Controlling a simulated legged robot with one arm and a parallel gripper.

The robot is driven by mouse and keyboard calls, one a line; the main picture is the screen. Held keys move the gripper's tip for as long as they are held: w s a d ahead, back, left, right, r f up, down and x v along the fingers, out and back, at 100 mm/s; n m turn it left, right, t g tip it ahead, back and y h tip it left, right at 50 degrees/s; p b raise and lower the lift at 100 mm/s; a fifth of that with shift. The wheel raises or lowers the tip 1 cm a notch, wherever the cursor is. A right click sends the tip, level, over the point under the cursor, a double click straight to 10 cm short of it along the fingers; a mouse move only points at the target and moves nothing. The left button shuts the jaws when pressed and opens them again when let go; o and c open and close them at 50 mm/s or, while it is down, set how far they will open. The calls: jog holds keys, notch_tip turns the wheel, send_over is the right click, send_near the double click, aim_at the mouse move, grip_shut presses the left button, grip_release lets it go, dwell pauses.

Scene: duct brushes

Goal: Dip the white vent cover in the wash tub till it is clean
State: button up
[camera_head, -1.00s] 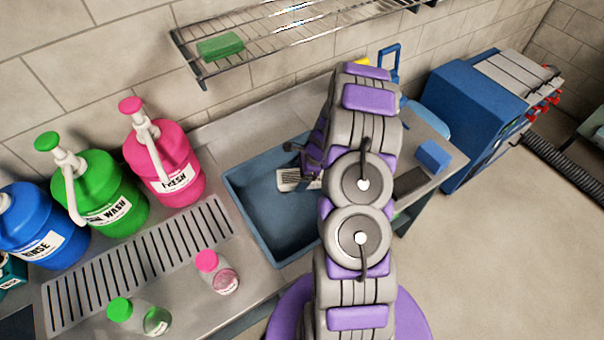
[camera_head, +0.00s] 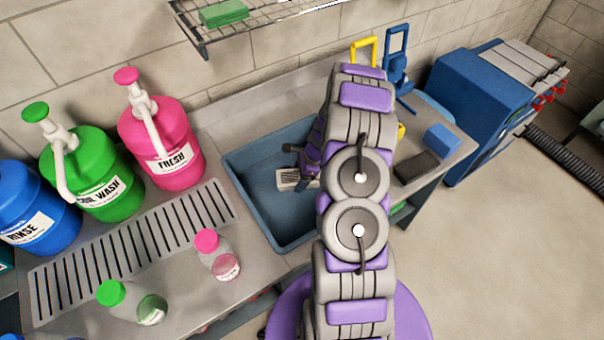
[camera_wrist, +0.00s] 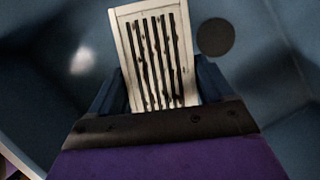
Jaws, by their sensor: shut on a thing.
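The white vent cover (camera_wrist: 152,57) is in the wrist view, held at its near end between the two fingers of my gripper (camera_wrist: 158,92). Its slats show dark specks and smudges. In the head view the vent cover (camera_head: 288,179) is small and lies inside the blue wash tub (camera_head: 262,225), partly hidden by my gripper (camera_head: 300,160). The tub's wall and floor (camera_wrist: 245,85) surround the cover in the wrist view, with a dark round spot on the floor. I cannot tell whether the cover touches the tub floor, or how much liquid is there.
Pink (camera_head: 160,140), green (camera_head: 92,175) and blue (camera_head: 32,215) pump jugs stand left of the tub. Two small capped bottles (camera_head: 218,255) (camera_head: 132,302) stand at the front. A blue block (camera_head: 441,139) and a dark pad (camera_head: 415,167) lie on the right. A wire shelf (camera_head: 270,22) hangs above.

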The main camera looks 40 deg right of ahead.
jog(key=shift+a+f+b, duration=0.15)
jog(key=shift+f+b, duration=0.15)
jog(key=shift+f, duration=0.65)
jog(key=d+f+b, duration=0.2)
jog(key=f+b, duration=0.1)
jog(key=shift+f, duration=0.5)
jog(key=shift+a+f+b, duration=0.1)
jog(key=shift+a+b, duration=0.15)
jog(key=shift+b, duration=0.1)
jog(key=shift+a, duration=0.6)
jog(key=shift+d, duration=0.75)
jog(key=shift+a, duration=0.6)
